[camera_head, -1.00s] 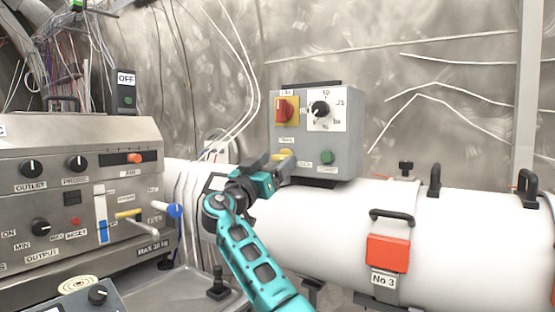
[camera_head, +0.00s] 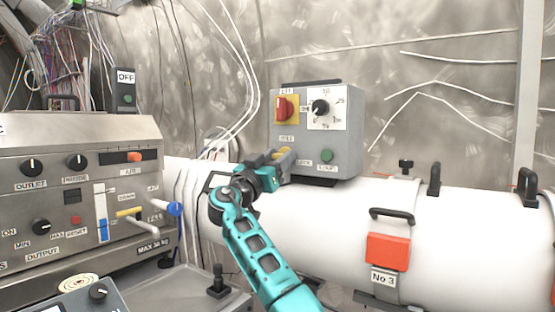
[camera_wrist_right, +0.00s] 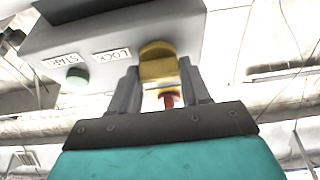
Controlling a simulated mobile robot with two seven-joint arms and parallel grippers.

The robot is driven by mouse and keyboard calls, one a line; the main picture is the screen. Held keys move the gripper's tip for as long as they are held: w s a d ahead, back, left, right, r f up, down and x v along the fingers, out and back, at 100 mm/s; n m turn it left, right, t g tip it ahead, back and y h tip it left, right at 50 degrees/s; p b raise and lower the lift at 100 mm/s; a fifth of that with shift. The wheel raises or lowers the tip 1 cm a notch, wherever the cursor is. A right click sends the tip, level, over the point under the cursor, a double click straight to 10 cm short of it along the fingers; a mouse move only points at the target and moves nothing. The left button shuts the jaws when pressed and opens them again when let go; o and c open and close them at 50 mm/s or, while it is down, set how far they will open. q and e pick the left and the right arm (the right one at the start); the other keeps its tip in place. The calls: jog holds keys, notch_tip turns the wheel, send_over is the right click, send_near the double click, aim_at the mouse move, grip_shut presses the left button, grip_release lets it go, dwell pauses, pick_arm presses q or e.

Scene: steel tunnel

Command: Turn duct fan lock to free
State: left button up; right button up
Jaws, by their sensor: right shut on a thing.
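The duct fan lock is a yellow knob (camera_head: 286,151) at the lower left of the front of a grey control box (camera_head: 341,150). A small label sits above it and another to its right. In the right wrist view the yellow knob (camera_wrist_right: 158,66) lies between my finger tips, beside a label reading LOCK. My right gripper (camera_head: 283,159) is shut on this knob and hides part of it in the head view. The knob's exact angle is hard to read. My left gripper is not in view.
The box also carries a red switch (camera_head: 284,107) on a yellow plate, a black dial (camera_head: 320,107) and a green button (camera_head: 327,155). A white duct (camera_head: 320,215) runs below it. A grey console (camera_head: 70,190) with a blue-tipped lever stands at the left.

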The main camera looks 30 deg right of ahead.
jog(key=shift+c, duration=0.7)
